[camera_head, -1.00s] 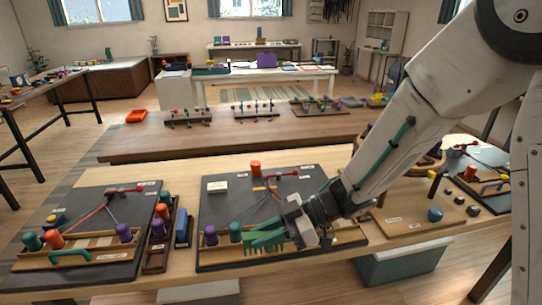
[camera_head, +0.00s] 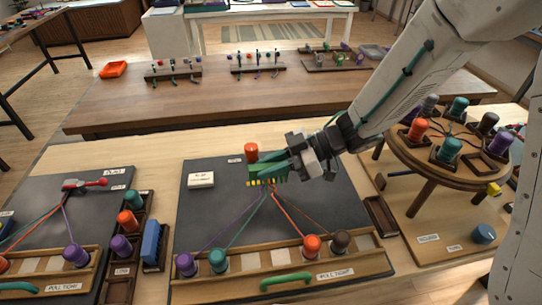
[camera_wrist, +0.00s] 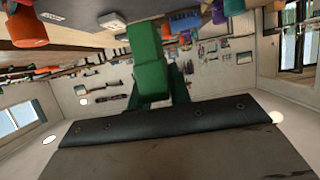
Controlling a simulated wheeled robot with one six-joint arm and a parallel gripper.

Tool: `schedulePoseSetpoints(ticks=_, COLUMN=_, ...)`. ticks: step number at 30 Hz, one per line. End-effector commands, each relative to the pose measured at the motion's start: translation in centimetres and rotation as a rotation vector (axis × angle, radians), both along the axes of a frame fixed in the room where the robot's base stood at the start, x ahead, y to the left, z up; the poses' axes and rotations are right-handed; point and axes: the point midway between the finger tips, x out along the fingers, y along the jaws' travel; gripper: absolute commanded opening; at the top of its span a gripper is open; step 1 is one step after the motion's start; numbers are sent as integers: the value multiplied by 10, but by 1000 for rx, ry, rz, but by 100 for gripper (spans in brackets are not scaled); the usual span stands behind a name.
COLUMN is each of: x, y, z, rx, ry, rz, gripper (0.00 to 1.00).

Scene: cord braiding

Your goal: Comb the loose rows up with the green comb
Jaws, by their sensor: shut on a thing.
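The green comb (camera_head: 266,169) is in my gripper (camera_head: 292,160), over the upper middle of the centre dark board (camera_head: 330,205). Its handle (camera_wrist: 150,65) also shows in the wrist view, pointing away from the jaws. My gripper is shut on it. Small yellow pieces show just under the comb's lower edge. Purple, teal, orange and brown cords (camera_head: 270,208) fan down from there to a purple bobbin (camera_head: 186,264), a teal bobbin (camera_head: 218,261), an orange bobbin (camera_head: 311,246) and a brown bobbin (camera_head: 340,241). The comb hides the cords' upper meeting point, so I cannot see the rows or whether it touches them.
A red-orange cylinder (camera_head: 251,152) stands just behind the comb. A white labelled block (camera_head: 201,180) sits at the board's upper left. A green handle (camera_head: 286,281) is on the front rack. A round wooden stand (camera_head: 420,165) with several bobbins is at right. The board's left middle is clear.

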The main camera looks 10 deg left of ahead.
Motion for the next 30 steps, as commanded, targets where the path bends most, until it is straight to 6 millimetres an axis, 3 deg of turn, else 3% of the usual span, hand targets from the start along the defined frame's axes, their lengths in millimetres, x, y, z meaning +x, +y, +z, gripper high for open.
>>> schedulePoseSetpoints(ticks=21, x=1, y=-2, z=-68, rx=-1, ry=3, rz=-5, gripper=0)
schedulePoseSetpoints(ticks=30, x=1, y=-2, z=-82, rx=0, ry=1, rz=-5, gripper=0)
